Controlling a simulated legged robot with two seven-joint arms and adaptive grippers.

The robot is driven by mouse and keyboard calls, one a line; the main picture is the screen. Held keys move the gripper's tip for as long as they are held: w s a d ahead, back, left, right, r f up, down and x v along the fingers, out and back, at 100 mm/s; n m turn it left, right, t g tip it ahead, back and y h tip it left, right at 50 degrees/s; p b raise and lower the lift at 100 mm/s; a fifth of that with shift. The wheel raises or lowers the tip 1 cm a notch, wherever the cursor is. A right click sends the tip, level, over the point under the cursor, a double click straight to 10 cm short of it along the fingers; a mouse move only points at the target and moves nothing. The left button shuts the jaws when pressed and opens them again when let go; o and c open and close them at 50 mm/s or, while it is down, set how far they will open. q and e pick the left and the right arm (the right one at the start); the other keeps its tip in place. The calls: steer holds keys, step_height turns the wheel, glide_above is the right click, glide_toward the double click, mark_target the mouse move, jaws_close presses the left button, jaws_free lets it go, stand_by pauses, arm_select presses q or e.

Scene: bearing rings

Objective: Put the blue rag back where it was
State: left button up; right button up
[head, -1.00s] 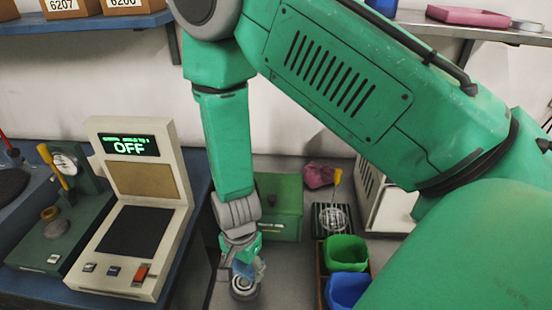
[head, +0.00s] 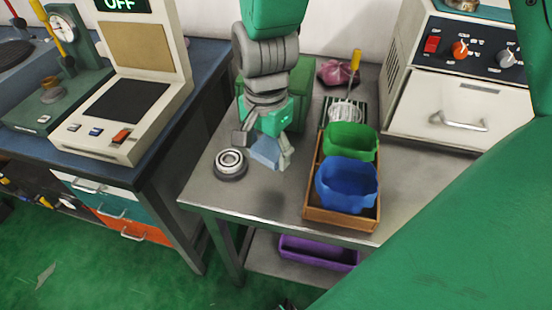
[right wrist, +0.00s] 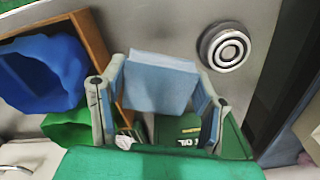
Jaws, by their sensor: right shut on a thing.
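My right gripper (head: 264,147) is shut on the light blue rag (head: 266,155), which hangs from its fingers over the grey bench. In the right wrist view the rag (right wrist: 160,82) spans the space between the two fingers. A bearing ring (head: 231,161) lies on a dark round base just left of the gripper, apart from the rag; it also shows in the right wrist view (right wrist: 230,47). I cannot tell whether the rag's lower edge touches the bench. My left gripper is not in view.
A wooden tray (head: 340,216) holds a green bin (head: 351,138) and a blue bin (head: 346,186), right of the gripper. A green oil box (head: 301,84) and a pink cloth (head: 336,73) are behind. The bench's front left is clear.

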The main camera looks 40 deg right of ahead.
steer(key=b, duration=0.1)
glide_above(271, 182)
steer(key=f, duration=0.4)
steer(key=shift+a+f, duration=0.2)
steer(key=shift+f, duration=0.1)
steer(key=shift+d+f, duration=0.15)
steer(key=shift+f, duration=0.1)
step_height(271, 182, down, 3)
steer(key=shift+s+d+f+b, duration=0.1)
steer(key=shift+b, duration=0.45)
steer(key=shift+f, duration=0.2)
steer(key=shift+a+r, duration=0.1)
steer(key=shift+a, duration=0.2)
steer(key=o, duration=0.8)
steer(key=shift+o, duration=1.1)
steer(key=shift+d, duration=0.2)
